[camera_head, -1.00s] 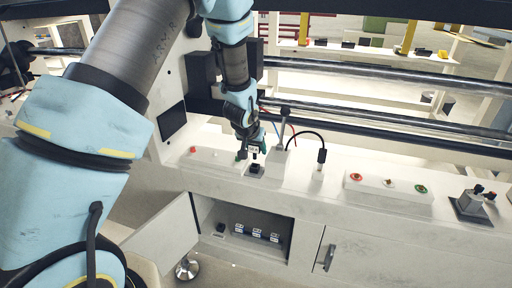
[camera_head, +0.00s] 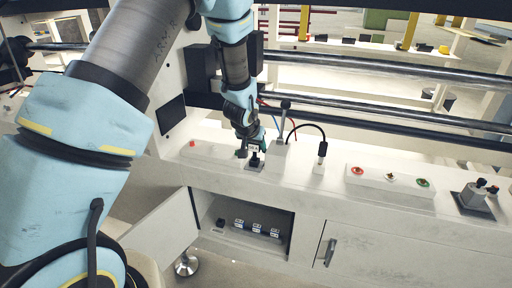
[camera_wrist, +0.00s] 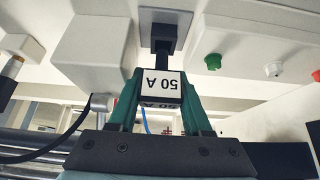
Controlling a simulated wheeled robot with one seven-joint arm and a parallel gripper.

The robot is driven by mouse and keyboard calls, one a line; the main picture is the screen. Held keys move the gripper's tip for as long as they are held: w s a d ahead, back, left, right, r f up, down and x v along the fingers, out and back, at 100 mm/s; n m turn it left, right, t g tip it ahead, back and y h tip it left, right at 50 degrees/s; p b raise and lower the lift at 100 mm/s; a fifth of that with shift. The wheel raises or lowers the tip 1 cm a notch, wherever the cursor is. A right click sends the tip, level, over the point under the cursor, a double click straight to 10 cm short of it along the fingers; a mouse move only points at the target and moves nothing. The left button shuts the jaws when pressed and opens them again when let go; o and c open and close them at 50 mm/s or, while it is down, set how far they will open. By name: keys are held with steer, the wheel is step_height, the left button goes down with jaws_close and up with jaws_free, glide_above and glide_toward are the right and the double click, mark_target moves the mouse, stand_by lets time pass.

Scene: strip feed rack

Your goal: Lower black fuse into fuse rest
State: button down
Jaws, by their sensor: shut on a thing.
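My gripper (camera_wrist: 163,108) has green fingers shut on the black fuse (camera_wrist: 160,72), whose white label reads 50 A, upside down in the wrist view. In the head view my gripper (camera_head: 252,147) is above the white bench top, with the fuse (camera_head: 255,159) upright below it. The fuse rest (camera_head: 253,167) is a small dark block on the bench, directly under the fuse. In the wrist view the rest (camera_wrist: 170,32) lies in line with the fuse's dark narrow end. I cannot tell whether that end is inside the rest or only in front of it.
A black cable with a plug (camera_head: 322,152) stands right of the gripper, near an upright grey post (camera_head: 283,122). A button panel (camera_head: 390,184) is farther right. Below, an open cabinet (camera_head: 222,208) holds several labelled fuses (camera_head: 257,231).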

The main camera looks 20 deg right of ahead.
steer(key=shift+f+b, duration=1.2)
steer(key=shift+f, duration=0.2)
stand_by(1.5)
steer(key=shift+c, duration=1.3)
jaws_free()
steer(key=v, duration=1.1)
steer(key=shift+b, duration=0.4)
steer(key=shift+w, duration=0.1)
steer(key=w+a+r+n+y+p, duration=0.1)
steer(key=a+r+n+y+p, duration=0.15)
steer(key=a, duration=0.65)
steer(key=a+r+n+y+p, duration=0.1)
steer(key=a+r, duration=0.2)
steer(key=a, duration=0.6)
steer(key=s+a+r+n+g+p, duration=0.1)
steer(key=s+a+r+n, duration=0.1)
steer(key=s+a, duration=0.2)
steer(key=s+a+r+n+g+p, duration=0.2)
steer(key=s+a, duration=0.3)
steer(key=a, duration=0.6)
steer(key=shift+a+r+y, duration=0.25)
steer(key=shift+r+y, duration=0.1)
steer(key=shift+y, duration=0.1)
